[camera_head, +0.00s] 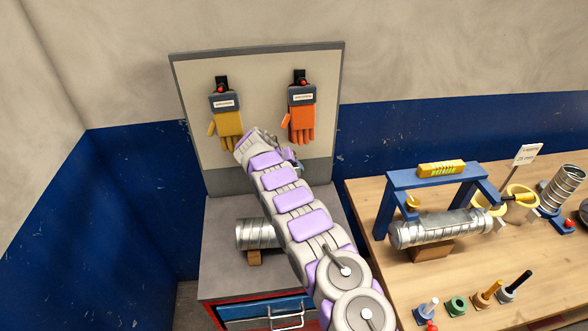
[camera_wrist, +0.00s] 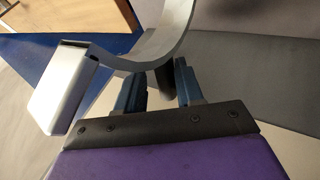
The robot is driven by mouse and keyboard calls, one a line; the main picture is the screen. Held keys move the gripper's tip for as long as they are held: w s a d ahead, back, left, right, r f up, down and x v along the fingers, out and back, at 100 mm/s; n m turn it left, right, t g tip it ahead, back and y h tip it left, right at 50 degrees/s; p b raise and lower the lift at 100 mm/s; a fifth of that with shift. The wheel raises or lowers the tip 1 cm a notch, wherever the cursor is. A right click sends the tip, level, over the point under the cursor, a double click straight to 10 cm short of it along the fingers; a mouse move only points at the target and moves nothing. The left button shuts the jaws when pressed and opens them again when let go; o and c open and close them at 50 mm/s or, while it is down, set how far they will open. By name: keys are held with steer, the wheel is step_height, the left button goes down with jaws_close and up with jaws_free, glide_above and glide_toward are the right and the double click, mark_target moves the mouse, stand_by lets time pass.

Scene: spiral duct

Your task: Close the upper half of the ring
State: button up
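In the wrist view, the two blue fingers of my gripper (camera_wrist: 158,88) are spread, and a gap shows between them. A curved grey band (camera_wrist: 168,42), which looks like a ring half, arches just beyond the fingertips. A dark tab (camera_wrist: 166,80) under the band lies between the fingers, closer to the right one; I see no clear grip on it. In the head view my arm crosses the cabinet top and hides the band and most of my gripper. A ribbed silver duct (camera_head: 257,233) lies on the cabinet, its right end hidden behind my arm.
Yellow (camera_head: 227,122) and orange gloves (camera_head: 302,122) hang on the board behind. At right, a wooden table (camera_head: 375,215) bears a blue frame (camera_head: 436,180) over another duct (camera_head: 440,229), yellow rings (camera_head: 490,202) and several small tools. A pale block (camera_wrist: 68,82) sits left of my gripper.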

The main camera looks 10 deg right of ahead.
steer(key=shift+a, duration=0.95)
steer(key=c, duration=0.4)
jaws_close()
steer(key=shift+d, duration=0.4)
steer(key=shift+a, duration=0.1)
steer(key=shift+a, duration=0.1)
